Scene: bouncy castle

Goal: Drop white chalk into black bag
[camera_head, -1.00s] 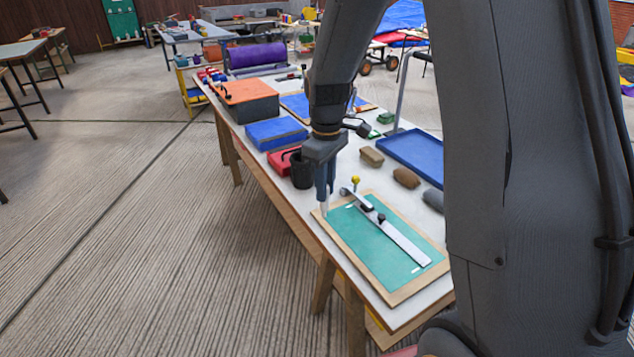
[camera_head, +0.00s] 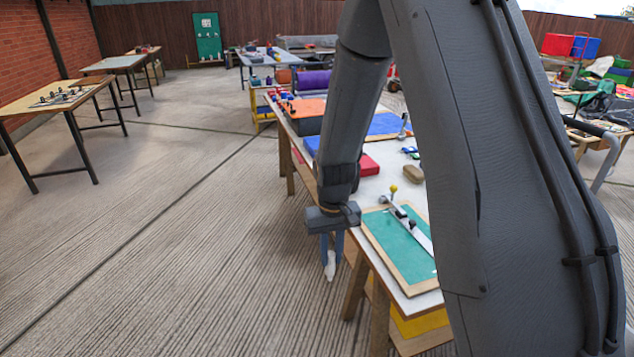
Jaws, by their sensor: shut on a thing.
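My gripper (camera_head: 331,262) hangs pointing down, off the left side of the white-topped table (camera_head: 386,157). Its fingers are shut on the white chalk (camera_head: 330,272), whose pale lower end shows between and below the fingertips. The chalk is in the air, apart from the table. I cannot make out a black bag for certain; a dark, crumpled heap (camera_head: 604,110) lies on a table at the far right. My arm hides part of the near table.
A green board with a wooden frame (camera_head: 372,232) and a metal ruler lies at the table's near end. A yellow thing (camera_head: 425,324) is under the table.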

